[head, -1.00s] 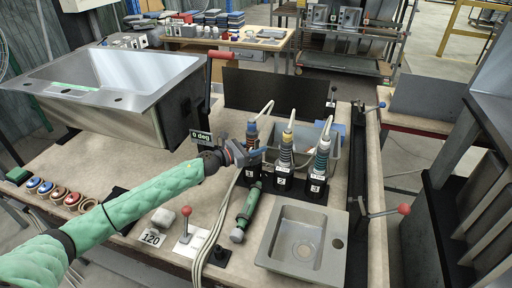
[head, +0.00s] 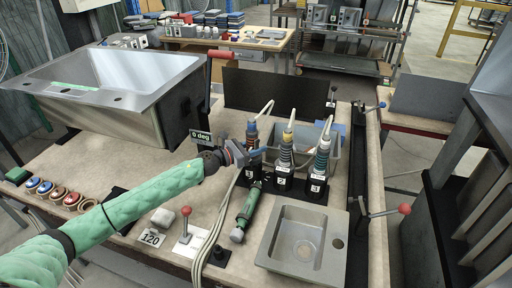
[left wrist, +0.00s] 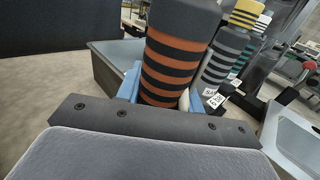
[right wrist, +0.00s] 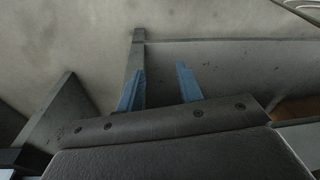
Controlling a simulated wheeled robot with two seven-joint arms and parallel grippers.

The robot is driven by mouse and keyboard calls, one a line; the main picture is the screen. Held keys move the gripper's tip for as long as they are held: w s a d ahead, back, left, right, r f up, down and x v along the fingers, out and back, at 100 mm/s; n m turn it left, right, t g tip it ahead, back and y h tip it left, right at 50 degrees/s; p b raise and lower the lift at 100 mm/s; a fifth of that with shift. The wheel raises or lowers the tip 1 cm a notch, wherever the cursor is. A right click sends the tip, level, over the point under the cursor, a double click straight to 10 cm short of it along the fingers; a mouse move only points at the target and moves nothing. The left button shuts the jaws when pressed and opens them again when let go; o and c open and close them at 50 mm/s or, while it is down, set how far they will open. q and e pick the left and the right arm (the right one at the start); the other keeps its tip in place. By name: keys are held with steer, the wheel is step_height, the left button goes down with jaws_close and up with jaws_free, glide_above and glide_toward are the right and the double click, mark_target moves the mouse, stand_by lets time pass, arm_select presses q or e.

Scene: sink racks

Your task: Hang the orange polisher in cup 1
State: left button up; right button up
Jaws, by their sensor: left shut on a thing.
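The orange-banded polisher (left wrist: 172,70) stands close to upright between the blue fingers of my left gripper (head: 250,152), which is shut on it. In the head view the polisher (head: 252,130) is at cup 1's place, at the left end of the row. My gripper hides its lower part and most of cup 1, so I cannot tell how deep it sits. My right gripper (right wrist: 160,80) shows only in the right wrist view, with its fingers apart and nothing between them.
A yellow-topped polisher (head: 287,140) stands in cup 2 and another polisher (head: 322,150) in cup 3, close on the right. A green tool (head: 245,212) lies in front of the cups. A small sink (head: 270,250) and a red-knobbed lever (head: 186,225) are nearer me.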

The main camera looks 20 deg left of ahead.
stand_by(0.3)
arm_select(q)
steer(key=shift+f+b, duration=0.65)
steer(key=o, duration=1.4)
steer(key=shift+c, duration=0.2)
steer(key=shift+f, duration=0.1)
